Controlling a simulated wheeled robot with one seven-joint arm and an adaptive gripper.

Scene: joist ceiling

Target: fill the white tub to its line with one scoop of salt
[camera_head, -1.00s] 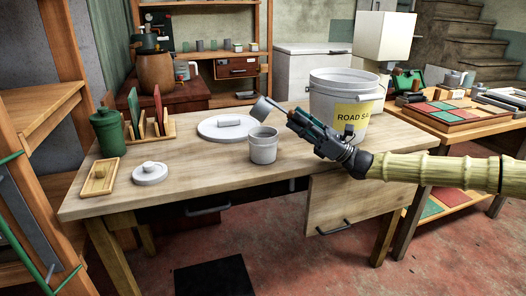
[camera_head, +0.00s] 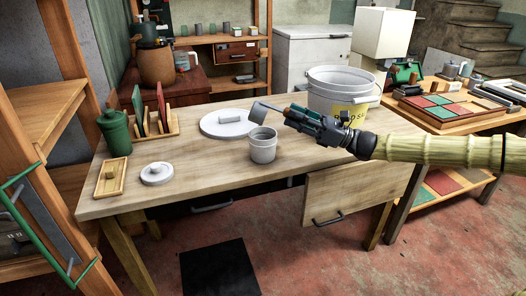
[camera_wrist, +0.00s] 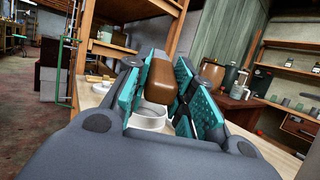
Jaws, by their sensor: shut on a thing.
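The white tub (camera_head: 263,150) stands upright near the middle of the wooden table. Its line and contents cannot be made out. My gripper (camera_head: 289,114) is shut on the brown handle (camera_wrist: 159,78) of a grey scoop (camera_head: 259,112), whose cup is above the tub's rim, slightly left of its middle in the picture. I cannot see whether salt is in the scoop. The large white salt bucket (camera_head: 325,97) stands open at the table's right, behind my gripper, which partly hides its yellow label (camera_head: 352,113). In the wrist view, a white round rim lies beyond the handle.
A round white lid (camera_head: 211,124) lies behind the tub. A small lid (camera_head: 156,174), a wooden tray (camera_head: 113,179), a green jar (camera_head: 115,133) and a rack with upright boards (camera_head: 160,133) stand at the left. The table's front middle is clear.

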